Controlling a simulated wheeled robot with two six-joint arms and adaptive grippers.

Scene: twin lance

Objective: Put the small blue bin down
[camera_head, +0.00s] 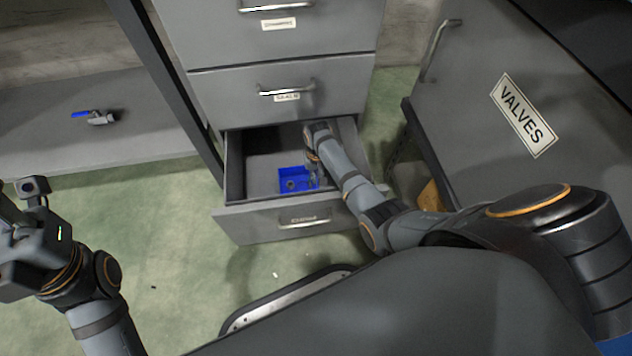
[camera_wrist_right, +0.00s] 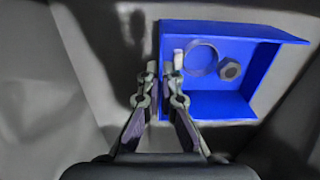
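The small blue bin (camera_head: 291,174) sits inside the open bottom drawer, seemingly on its floor. In the right wrist view the bin (camera_wrist_right: 225,105) holds a ring (camera_wrist_right: 201,58) and a dark nut (camera_wrist_right: 230,69). My right gripper (camera_head: 313,180) reaches down into the drawer at the bin. In the right wrist view its fingertips (camera_wrist_right: 165,68) stand a little apart, one on each side of the bin's left wall, with a small gap showing. My left gripper (camera_head: 12,225) is at the left edge, away from the drawer and partly cut off; its fingers are unclear.
The open drawer (camera_head: 262,221) is in a grey cabinet with closed drawers above. A grey door labelled VALVES (camera_head: 523,115) stands at the right. A blue-handled valve (camera_head: 97,117) lies on the left shelf (camera_head: 40,140). Green floor at lower left is mostly clear.

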